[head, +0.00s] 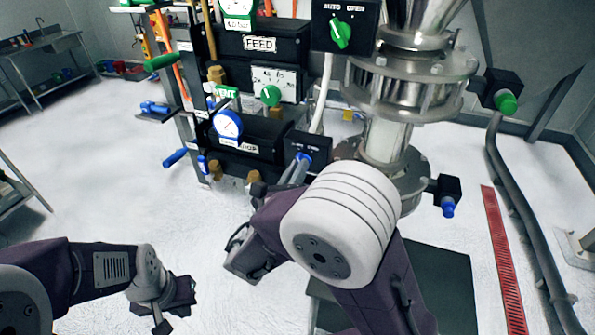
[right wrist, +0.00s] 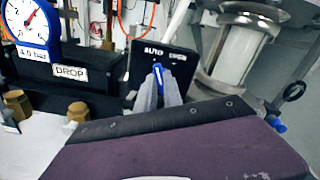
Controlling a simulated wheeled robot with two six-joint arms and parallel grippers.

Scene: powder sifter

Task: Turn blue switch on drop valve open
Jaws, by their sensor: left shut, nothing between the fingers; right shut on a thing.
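The blue switch (right wrist: 157,70) is on a black box (right wrist: 186,68) with white lettering that looks like AUTO and OPEN. In the wrist view its blue tip points up, leaning slightly left, nearer the AUTO word. The same black box (head: 318,146) shows in the head view beside the DROP unit. My right gripper (right wrist: 158,88) is shut on the blue switch, with one grey finger on either side of it. It also shows in the head view (head: 300,168), partly hidden by my arm. My left gripper (head: 170,310) is shut and empty, low over the floor, far from the switch.
A blue gauge (head: 228,124) and the DROP label (right wrist: 70,72) are left of the switch box. Above are a FEED unit (head: 262,44) and a green switch (head: 341,33). A metal valve column (head: 385,140) stands close on the right. Open floor lies left.

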